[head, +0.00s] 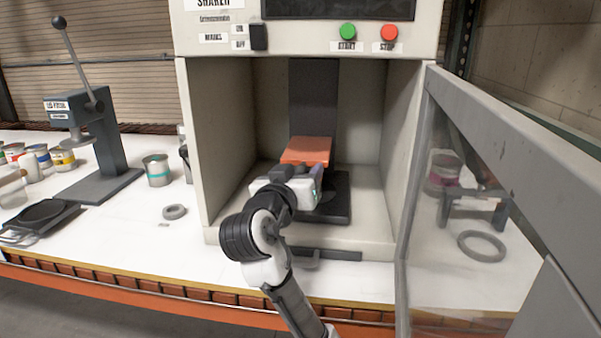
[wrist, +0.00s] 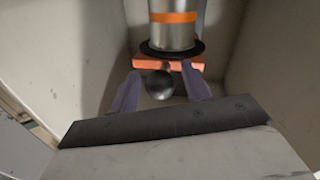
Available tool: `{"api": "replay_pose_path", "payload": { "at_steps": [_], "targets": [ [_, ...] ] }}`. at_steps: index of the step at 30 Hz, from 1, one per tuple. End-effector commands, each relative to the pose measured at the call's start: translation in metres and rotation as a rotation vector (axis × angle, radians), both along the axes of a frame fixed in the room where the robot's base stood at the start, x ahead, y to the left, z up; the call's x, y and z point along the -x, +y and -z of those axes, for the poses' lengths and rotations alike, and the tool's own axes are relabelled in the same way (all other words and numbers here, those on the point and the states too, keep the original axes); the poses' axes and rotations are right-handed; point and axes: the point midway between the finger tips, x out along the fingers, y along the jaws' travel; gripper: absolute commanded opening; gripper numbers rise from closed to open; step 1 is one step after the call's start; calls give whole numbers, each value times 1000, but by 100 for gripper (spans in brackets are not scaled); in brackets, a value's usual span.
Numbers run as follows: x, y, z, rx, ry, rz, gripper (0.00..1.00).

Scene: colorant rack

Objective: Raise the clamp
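The orange clamp (head: 307,150) sits inside the shaker cabinet, in front of the dark upright column. In the wrist view, the clamp's orange bar (wrist: 168,63) shows with a dark round knob (wrist: 160,85) on its near side. A silver can (wrist: 172,32) with an orange band meets a black disc (wrist: 150,51) beside the bar. My gripper is inside the cabinet at the clamp's front and hides the can in the head view. In the wrist view my gripper (wrist: 161,72) is open, its fingers on either side of the knob with visible gaps.
The cabinet's side walls (head: 222,130) stand close on both sides. The clear door (head: 470,200) is swung open at right. At left on the white bench are a lever press (head: 95,140), a can (head: 157,170) and a ring (head: 175,211).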

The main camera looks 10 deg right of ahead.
Motion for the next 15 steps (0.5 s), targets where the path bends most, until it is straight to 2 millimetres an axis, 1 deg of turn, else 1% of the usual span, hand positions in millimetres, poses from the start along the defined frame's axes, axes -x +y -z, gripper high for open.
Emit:
{"api": "replay_pose_path", "payload": {
  "at_steps": [1,10,11,15],
  "targets": [
    [0,0,0,0,0,0,41],
    [0,0,0,0,0,0,2],
    [0,0,0,0,0,0,0],
    [0,0,-2,0,0,0,0]
  ]
}}
